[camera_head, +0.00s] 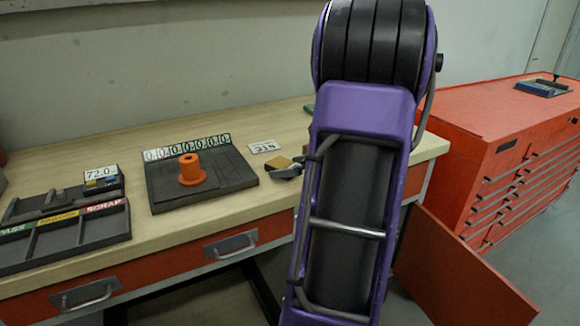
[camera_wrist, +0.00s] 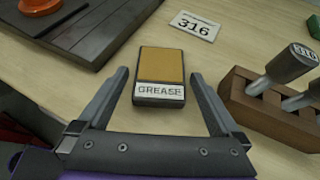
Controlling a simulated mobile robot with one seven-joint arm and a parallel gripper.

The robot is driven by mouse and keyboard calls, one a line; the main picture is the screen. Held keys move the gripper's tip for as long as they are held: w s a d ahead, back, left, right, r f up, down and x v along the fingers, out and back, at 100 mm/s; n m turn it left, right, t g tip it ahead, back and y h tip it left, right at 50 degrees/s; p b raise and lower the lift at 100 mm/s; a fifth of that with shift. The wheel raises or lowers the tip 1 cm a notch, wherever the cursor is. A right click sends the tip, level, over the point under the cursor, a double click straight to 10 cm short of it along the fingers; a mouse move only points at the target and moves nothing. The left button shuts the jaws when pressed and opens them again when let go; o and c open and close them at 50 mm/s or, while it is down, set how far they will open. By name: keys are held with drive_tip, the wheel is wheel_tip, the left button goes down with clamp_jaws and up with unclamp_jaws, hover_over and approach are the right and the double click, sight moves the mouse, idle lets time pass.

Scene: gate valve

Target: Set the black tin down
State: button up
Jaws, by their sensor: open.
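The black tin (camera_wrist: 146,100) has a tan top and a white label reading GREASE. In the wrist view it appears to rest flat on the wooden bench. My gripper (camera_wrist: 160,73) is open, with one finger on each side of the tin and a visible gap at both sides. In the head view the tin (camera_head: 279,162) is a small tan and dark shape at the left edge of my arm, and my arm hides most of my gripper there.
A dark plate (camera_head: 236,178) carrying an orange flanged part (camera_head: 191,171) lies left of the tin. A 316 card (camera_wrist: 197,25) lies behind it. A wooden block (camera_wrist: 245,108) with metal-headed tools stands close on the right. A sorting tray (camera_head: 85,240) is further left.

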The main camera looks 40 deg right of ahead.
drive_tip(key=shift+r, duration=0.3)
drive_tip(key=p+v, duration=0.1)
drive_tip(key=v, duration=1)
drive_tip(key=shift+s+p, duration=0.4)
drive_tip(key=shift+s, duration=0.05)
drive_tip(key=shift+r, duration=0.1)
